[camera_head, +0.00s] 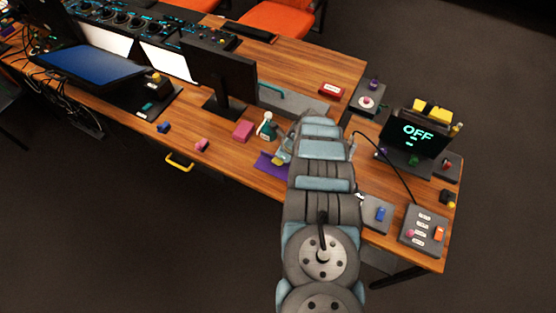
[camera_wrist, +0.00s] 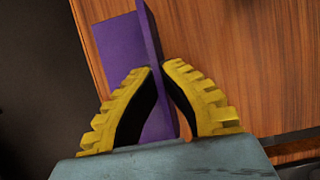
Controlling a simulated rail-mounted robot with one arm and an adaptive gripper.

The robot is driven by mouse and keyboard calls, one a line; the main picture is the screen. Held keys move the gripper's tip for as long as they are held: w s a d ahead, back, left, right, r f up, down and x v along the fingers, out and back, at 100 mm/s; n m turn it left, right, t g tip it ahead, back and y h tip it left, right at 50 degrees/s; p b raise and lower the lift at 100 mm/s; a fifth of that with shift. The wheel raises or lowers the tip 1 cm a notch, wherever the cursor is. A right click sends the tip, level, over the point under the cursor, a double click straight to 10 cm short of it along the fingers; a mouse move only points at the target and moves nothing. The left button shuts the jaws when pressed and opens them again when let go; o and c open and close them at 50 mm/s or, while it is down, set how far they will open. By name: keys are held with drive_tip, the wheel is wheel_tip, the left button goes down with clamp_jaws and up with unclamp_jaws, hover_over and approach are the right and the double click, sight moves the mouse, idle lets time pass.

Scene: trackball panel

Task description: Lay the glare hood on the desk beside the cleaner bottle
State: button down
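The glare hood appears to be the purple angled piece (camera_head: 268,165) near the front edge of the desk, just left of my forearm. In the wrist view the purple hood (camera_wrist: 121,48) shows a flat panel and an upright wall. My gripper (camera_wrist: 162,67) has its yellow fingertips close together on either side of that wall, pinching it. In the head view my gripper (camera_head: 281,159) is mostly hidden by my arm. The cleaner bottle (camera_head: 267,128), green and white, stands upright on the desk just behind the hood. I cannot tell whether the hood touches the desk.
A pink block (camera_head: 243,130) stands left of the bottle, and a dark monitor (camera_head: 222,75) behind it. Smaller pink (camera_head: 202,145) and blue (camera_head: 164,127) blocks lie left. Bare wood (camera_head: 225,160) lies left of the hood.

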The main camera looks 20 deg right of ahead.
drive_tip(key=shift+s+f, duration=0.1)
drive_tip(key=shift+f, duration=0.65)
drive_tip(key=shift+f, duration=0.15)
drive_tip(key=c, duration=1.2)
unclamp_jaws()
drive_tip(key=shift+c, duration=0.2)
drive_tip(key=shift+d+r, duration=0.2)
drive_tip(key=shift+r, duration=0.55)
drive_tip(key=shift+v, duration=1.3)
drive_tip(key=v, duration=0.7)
drive_tip(key=shift+s+r, duration=0.35)
drive_tip(key=shift+r, duration=0.15)
